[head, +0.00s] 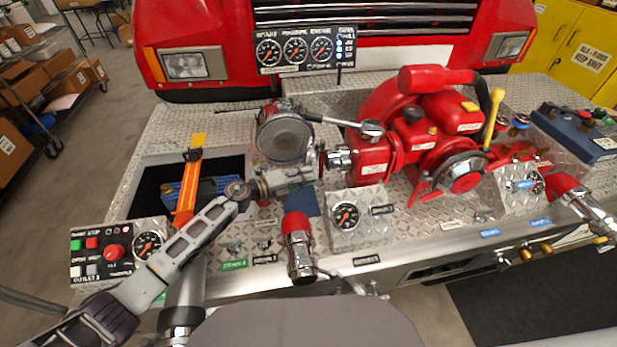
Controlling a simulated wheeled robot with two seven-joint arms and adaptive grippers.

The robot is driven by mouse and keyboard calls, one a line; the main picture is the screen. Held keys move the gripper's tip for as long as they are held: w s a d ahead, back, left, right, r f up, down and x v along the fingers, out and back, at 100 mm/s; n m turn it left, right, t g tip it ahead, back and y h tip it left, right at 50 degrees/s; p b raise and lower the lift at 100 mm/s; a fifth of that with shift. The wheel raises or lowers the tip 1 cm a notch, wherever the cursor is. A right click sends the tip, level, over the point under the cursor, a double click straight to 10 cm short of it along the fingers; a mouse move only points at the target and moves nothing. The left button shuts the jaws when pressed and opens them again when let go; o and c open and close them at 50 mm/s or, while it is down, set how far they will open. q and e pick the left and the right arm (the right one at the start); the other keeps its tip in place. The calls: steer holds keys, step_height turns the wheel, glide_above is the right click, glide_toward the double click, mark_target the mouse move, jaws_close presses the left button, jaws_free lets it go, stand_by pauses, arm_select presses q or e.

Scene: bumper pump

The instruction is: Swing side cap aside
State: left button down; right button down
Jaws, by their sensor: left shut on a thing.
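The side cap (285,138) appears as a round steel cap with a grey disc face, standing on edge left of the red pump (415,130). My left arm comes in from the lower left. My left gripper (303,175) is shut at the lower edge of the cap. Its fingertips are hard to make out against the metal, so the exact contact is hidden. A chrome fitting (339,158) on the pump's left side is just right of the gripper. My right gripper is out of view.
A steel lever with a round end (371,130) lies between cap and pump. An orange strap (188,185) crosses an open bay at left. A red-and-chrome outlet (298,245) and a gauge box (346,217) stand in front. A control box (115,250) is at lower left.

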arm_select(q)
steer(key=c, duration=1.5)
jaws_free()
steer(key=shift+o, duration=0.2)
steer(key=shift+a, duration=0.15)
steer(key=v, duration=1.2)
